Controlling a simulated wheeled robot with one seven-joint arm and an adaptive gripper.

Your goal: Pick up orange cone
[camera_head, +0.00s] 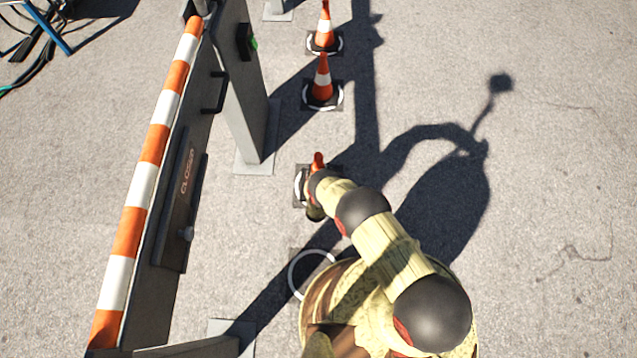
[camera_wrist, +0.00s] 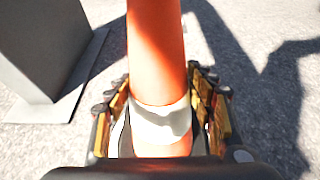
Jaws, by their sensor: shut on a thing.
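An orange cone with a white band (camera_wrist: 155,50) stands between the fingers of my gripper (camera_wrist: 163,115) in the wrist view. The fingers are shut on it at about the height of the white band. In the head view the tip of this cone (camera_head: 318,162) shows beyond my arm, and its dark square base is partly hidden by my arm. Two more orange cones stand farther off in the head view, one nearer (camera_head: 322,82) and one behind it (camera_head: 325,28). Whether the held cone's base touches the ground I cannot tell.
A barrier with an orange and white striped rail (camera_head: 153,145) and grey posts (camera_head: 238,90) stands close on the left. A white ring (camera_head: 292,272) lies on the ground near my base. Cables (camera_head: 35,45) lie at the top left. The pavement on the right is clear.

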